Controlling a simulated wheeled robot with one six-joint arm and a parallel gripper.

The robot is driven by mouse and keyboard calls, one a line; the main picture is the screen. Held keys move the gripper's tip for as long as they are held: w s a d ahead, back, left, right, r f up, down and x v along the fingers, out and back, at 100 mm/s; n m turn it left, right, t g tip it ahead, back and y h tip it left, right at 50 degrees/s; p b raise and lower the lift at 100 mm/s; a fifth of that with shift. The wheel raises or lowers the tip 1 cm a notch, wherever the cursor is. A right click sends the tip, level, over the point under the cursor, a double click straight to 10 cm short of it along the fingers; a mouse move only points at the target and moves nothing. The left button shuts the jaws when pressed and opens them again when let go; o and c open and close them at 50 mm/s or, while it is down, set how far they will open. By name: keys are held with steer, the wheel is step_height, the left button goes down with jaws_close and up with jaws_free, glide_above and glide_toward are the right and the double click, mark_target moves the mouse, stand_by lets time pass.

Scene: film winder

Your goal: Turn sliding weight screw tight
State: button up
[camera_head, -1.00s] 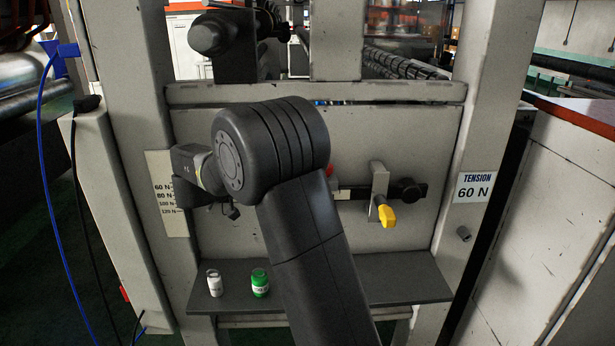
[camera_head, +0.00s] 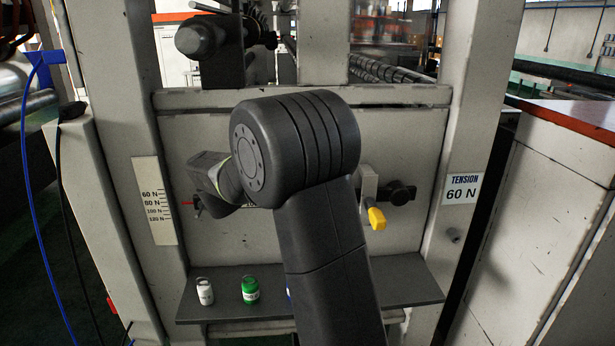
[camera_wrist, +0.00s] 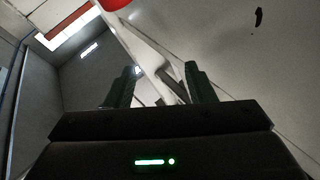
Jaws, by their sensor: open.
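A yellow handle (camera_head: 376,218) sits on an upright grey bracket (camera_head: 368,184) at the right of the machine's panel. A black knob (camera_head: 399,193) is just right of it on a dark bar. I cannot tell which part is the sliding weight screw. My gripper (camera_head: 203,207) is at the left of the panel near the tension scale (camera_head: 154,201), its fingers largely hidden in the head view. In the wrist view my gripper (camera_wrist: 160,84) is open, two dark fingers apart, with a pale bar visible beyond the gap. My arm hides the panel's middle.
A red pointer (camera_head: 187,203) lies beside the scale. A white bottle (camera_head: 205,292) and a green bottle (camera_head: 250,290) stand on the dark shelf (camera_head: 405,282) below. A TENSION 60 N label (camera_head: 462,188) is on the right post. A red round thing (camera_wrist: 115,3) tops the wrist view.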

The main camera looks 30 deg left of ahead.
steer(key=w+d+r+n+t+y+b, duration=0.25)
steer(key=d+r+n+t+y, duration=0.45)
steer(key=n+y, duration=0.9)
steer(key=s+d+f+n+g+y, duration=0.25)
steer(key=s+f+g+y, duration=0.2)
steer(key=f+g, duration=0.25)
steer(key=s+d+f+n+g+y, duration=0.1)
steer(key=s+d+f+g+y, duration=0.2)
steer(key=f+g+y, duration=0.3)
steer(key=shift+g+h, duration=0.5)
steer(key=shift+h, duration=0.25)
steer(key=p+x, duration=0.1)
steer(key=x, duration=0.3)
steer(key=f+x, duration=0.1)
steer(key=x, duration=0.3)
steer(key=p+x, duration=0.1)
steer(key=x, duration=0.4)
steer(key=shift+w+f+p, duration=0.1)
steer(key=shift+f+p, duration=0.05)
steer(key=shift+p, duration=0.15)
steer(key=c, duration=0.9)
steer(key=shift+b, duration=0.35)
steer(key=shift+c, duration=0.2)
